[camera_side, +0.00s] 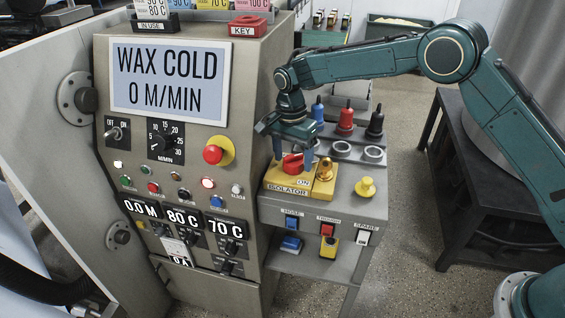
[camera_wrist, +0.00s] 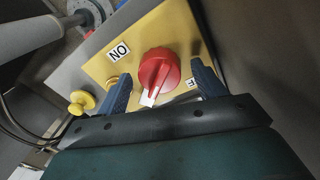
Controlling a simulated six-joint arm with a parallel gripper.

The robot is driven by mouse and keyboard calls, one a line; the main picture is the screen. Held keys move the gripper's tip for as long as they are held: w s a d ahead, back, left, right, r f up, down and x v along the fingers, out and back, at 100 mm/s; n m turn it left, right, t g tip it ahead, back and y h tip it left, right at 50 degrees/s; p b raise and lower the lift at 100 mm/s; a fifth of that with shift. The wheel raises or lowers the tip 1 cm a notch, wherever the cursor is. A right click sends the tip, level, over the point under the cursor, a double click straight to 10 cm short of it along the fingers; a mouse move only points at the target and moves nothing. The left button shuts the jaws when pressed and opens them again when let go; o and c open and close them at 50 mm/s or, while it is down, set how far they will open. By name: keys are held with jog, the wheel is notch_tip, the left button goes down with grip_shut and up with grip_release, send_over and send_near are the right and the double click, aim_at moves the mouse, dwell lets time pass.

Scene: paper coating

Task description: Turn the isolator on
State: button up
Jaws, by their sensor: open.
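The isolator is a red rotary knob (camera_side: 292,163) on a yellow plate (camera_side: 273,183) labelled ISOLATOR, on the small grey side bench. In the wrist view the red knob (camera_wrist: 158,72) has a white pointer mark, which points down and a little left, away from the ON label (camera_wrist: 119,50). My gripper (camera_side: 292,148) is above the knob, pointing down. In the wrist view my gripper (camera_wrist: 163,84) is open, with one blue finger on each side of the knob. Both fingers look apart from it. A second label beside the right finger is partly hidden.
A brass piece (camera_side: 325,169) stands beside the knob on the plate. A yellow knob (camera_side: 366,187) is to its right. Blue, red and black bottles (camera_side: 345,121) stand behind. The control panel (camera_side: 185,145) rises close on the left, its screen reading WAX COLD, 0 M/MIN.

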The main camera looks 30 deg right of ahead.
aim_at(292, 155)
jog(key=shift+w+r, duration=0.2)
jog(key=shift+r, duration=3.5)
jog(key=c, duration=0.9)
jog(key=shift+w+d+n, duration=0.1)
jog(key=shift+d+n, duration=0.1)
jog(key=shift+n, duration=0.2)
grip_shut()
jog(key=d+r+n+t, duration=0.1)
jog(key=d+n+t, duration=0.3)
jog(key=n, duration=0.6)
jog(key=w+d, duration=0.1)
jog(key=d, duration=0.1)
jog(key=shift+d+r, duration=0.3)
jog(key=shift+d, duration=0.05)
